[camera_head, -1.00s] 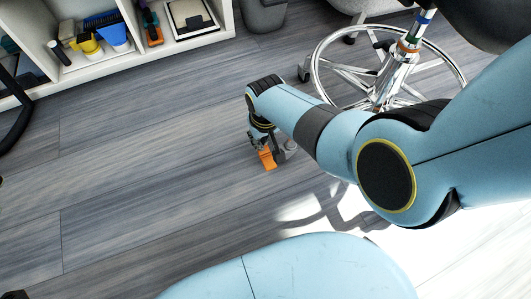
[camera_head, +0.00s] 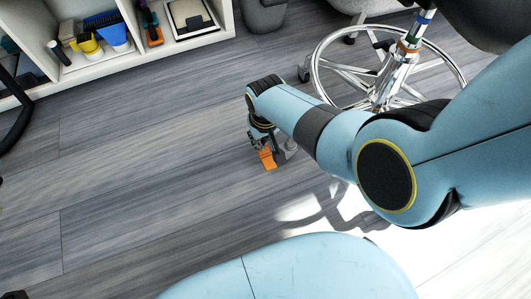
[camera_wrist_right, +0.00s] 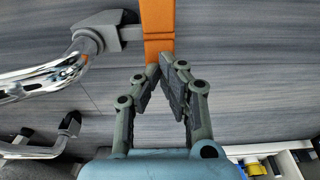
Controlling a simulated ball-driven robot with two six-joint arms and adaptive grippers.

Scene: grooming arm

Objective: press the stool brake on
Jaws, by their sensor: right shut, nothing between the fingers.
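The stool (camera_head: 392,72) has a chrome ring and spoked base, at the upper right of the head view, partly hidden by my right arm. The brake is an orange pedal (camera_head: 267,159) low near the floor. It also shows at the top of the right wrist view (camera_wrist_right: 158,28), beside a grey caster (camera_wrist_right: 92,34) on a chrome leg. My right gripper (camera_head: 262,143) is at the pedal, mostly hidden by its own arm in the head view. In the wrist view its closed fingertips (camera_wrist_right: 164,62) are empty and meet at the pedal's near end; contact is unclear. My left gripper is not seen.
A white shelf (camera_head: 120,62) with brushes, bottles and a tray stands at the upper left. A grey bin (camera_head: 264,14) stands at the top. A black curved tube (camera_head: 20,125) is at the left edge. The wooden floor (camera_head: 130,170) is clear on the left.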

